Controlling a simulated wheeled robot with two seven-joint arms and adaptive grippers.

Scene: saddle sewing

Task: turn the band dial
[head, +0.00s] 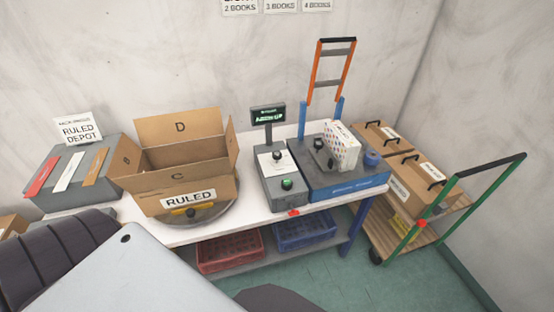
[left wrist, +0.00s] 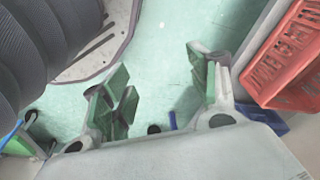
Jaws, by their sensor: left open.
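A grey control box (head: 285,183) stands on the table, with a black knob (head: 277,157) on its white plate and a green button (head: 287,184) below. A blue and grey machine (head: 345,190) beside it also carries a dark knob (head: 318,143); I cannot tell which knob is the band dial. A small display (head: 268,115) stands on a post behind the box. My left gripper (left wrist: 160,78) is open and empty in the left wrist view, over the green floor and apart from the knobs. My right gripper is out of view.
An open carton (head: 187,181) marked RULED sits on a round turntable left of the box. A white dotted package (head: 341,147) rests on the machine. Red (head: 229,252) and blue (head: 304,232) crates stand under the table. A loaded trolley (head: 446,207) is at right.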

